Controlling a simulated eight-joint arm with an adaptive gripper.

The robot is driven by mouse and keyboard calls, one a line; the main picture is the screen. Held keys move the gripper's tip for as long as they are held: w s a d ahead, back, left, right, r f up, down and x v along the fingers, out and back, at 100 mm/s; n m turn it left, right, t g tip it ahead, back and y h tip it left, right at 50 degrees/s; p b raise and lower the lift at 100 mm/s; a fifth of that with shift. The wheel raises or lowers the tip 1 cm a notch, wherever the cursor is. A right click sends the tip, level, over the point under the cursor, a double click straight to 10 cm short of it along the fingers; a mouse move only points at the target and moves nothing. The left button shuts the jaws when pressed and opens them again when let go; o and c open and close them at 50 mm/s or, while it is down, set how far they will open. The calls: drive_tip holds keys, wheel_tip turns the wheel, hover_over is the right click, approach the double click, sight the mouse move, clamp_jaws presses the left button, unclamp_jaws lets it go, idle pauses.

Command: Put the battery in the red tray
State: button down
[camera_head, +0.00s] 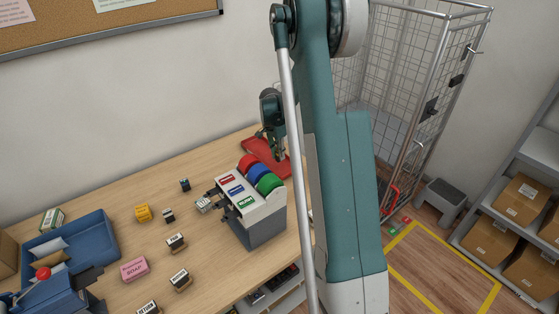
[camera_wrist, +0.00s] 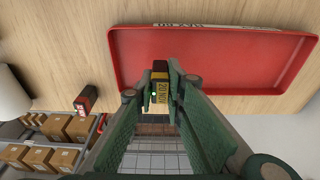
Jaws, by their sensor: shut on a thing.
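My gripper (camera_head: 277,148) is over the red tray (camera_head: 252,144) at the back right of the counter, partly hidden by my arm in the head view. In the wrist view, my green fingers (camera_wrist: 162,88) are shut on a small black and yellow block with printed lettering, which I take to be the battery (camera_wrist: 160,77). It is in front of the near edge of the red tray (camera_wrist: 225,86) in that picture. I cannot tell whether it touches the tray. The visible tray floor looks empty.
A grey dispenser with red, blue and green rolls (camera_head: 262,222) stands just in front of the tray. A pink soap box (camera_head: 134,268), a yellow block (camera_head: 143,212) and several small boxes lie on the counter. A blue bin (camera_head: 95,235) is at the left.

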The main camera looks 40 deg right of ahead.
sight(277, 152)
drive_tip(key=shift+f, duration=0.1)
drive_tip(key=shift+f, duration=1.75)
drive_tip(key=shift+f, duration=0.15)
drive_tip(key=c, duration=2.4)
unclamp_jaws()
drive_tip(key=shift+o, duration=0.2)
drive_tip(key=r, duration=0.4)
drive_tip(key=a+r, duration=0.1)
drive_tip(key=r, duration=0.7)
drive_tip(key=shift+a+r, duration=0.1)
drive_tip(key=shift+a, duration=0.25)
